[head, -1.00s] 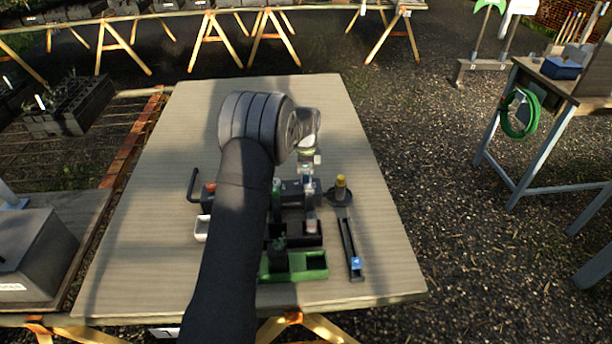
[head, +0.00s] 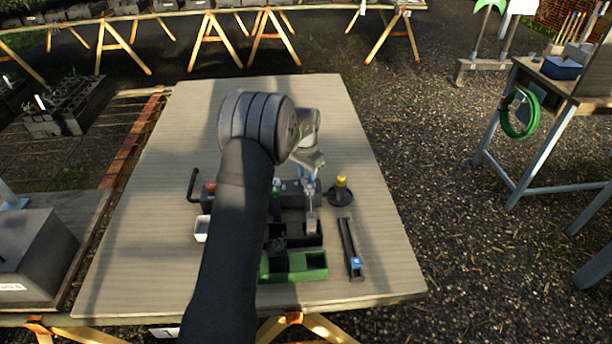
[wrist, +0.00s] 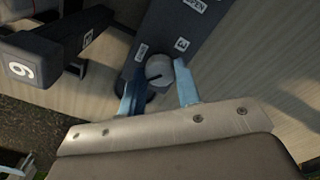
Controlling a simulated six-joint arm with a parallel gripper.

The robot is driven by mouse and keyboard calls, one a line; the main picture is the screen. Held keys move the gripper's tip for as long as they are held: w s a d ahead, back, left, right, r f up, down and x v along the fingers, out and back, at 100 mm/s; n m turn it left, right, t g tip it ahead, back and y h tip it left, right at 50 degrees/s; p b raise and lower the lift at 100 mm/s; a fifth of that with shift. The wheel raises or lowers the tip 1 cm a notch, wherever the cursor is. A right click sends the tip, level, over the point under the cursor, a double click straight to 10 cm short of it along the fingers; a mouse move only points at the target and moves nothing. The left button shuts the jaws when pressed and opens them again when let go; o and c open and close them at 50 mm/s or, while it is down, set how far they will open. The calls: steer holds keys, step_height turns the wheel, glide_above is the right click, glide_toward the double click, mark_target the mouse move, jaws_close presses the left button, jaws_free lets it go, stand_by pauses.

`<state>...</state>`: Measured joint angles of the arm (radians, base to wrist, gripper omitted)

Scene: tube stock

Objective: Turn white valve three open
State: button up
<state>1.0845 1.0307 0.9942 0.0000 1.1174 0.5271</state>
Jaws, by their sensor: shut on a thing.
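White valve three is a round whitish knob (wrist: 158,70) on a dark panel (wrist: 172,25) in the wrist view. A label "3" (wrist: 182,44) sits beside it, with "OPEN" (wrist: 194,5) farther up the panel and another small label to the left of the knob. My gripper (wrist: 159,84) has its two pale blue fingers on either side of the knob and is shut on it. The knob's exact pointing is hard to read. In the head view my gripper (head: 310,184) is low over the dark valve bar, partly blurred there.
A dark block marked "6" (wrist: 22,70) stands at the left in the wrist view. In the head view a yellow-topped post (head: 341,188), a green tray (head: 312,266), a narrow dark rail (head: 349,245) and a white cup (head: 202,228) stand nearby. The table's far part is clear.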

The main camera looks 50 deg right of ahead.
mark_target(306, 179)
steer(key=n, duration=0.3)
steer(key=shift+r+n, duration=0.1)
steer(key=shift+n, duration=1.9)
steer(key=o, duration=1)
steer(key=shift+c, duration=0.2)
step_height(306, 179, up, 17)
steer(key=shift+r, duration=0.2)
step_height(306, 179, down, 18)
steer(key=shift+r, duration=0.2)
